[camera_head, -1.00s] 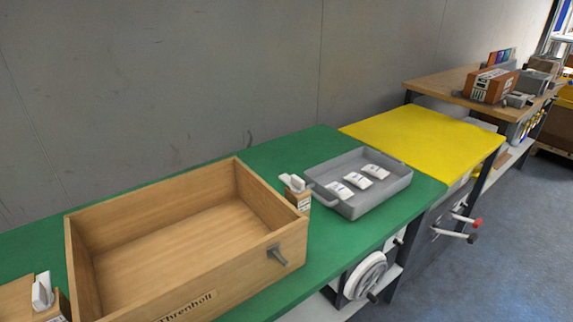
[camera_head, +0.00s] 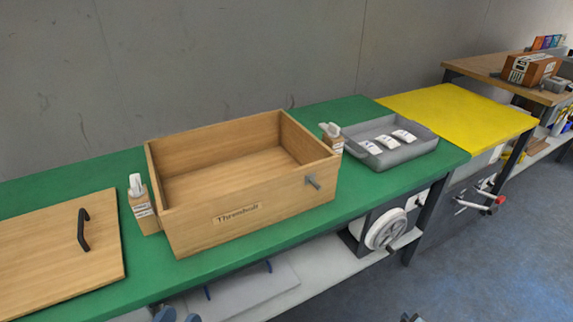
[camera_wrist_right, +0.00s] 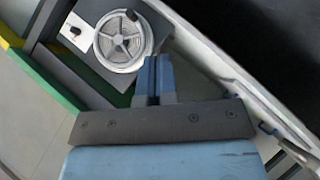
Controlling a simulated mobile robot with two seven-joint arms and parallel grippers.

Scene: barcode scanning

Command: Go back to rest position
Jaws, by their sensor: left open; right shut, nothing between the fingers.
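The tips of my left gripper (camera_head: 178,316) show at the bottom edge of the head view, below the front edge of the green bench. Its two blue fingers are apart and empty. A small part of my right gripper (camera_head: 411,317) shows at the bottom edge, further right, in front of the bench. In the right wrist view the blue fingers of my right gripper (camera_wrist_right: 154,80) are pressed together with nothing between them. They point toward the round spoked wheel (camera_wrist_right: 124,41) under the bench.
The green bench (camera_head: 340,205) holds an open wooden box (camera_head: 230,213), a lid with a black handle (camera_head: 50,255), a grey tray (camera_head: 405,152) with several white packets and two scanners (camera_head: 137,185) (camera_head: 331,130) in wooden holders. A yellow bench (camera_head: 460,110) adjoins. Floor at right is clear.

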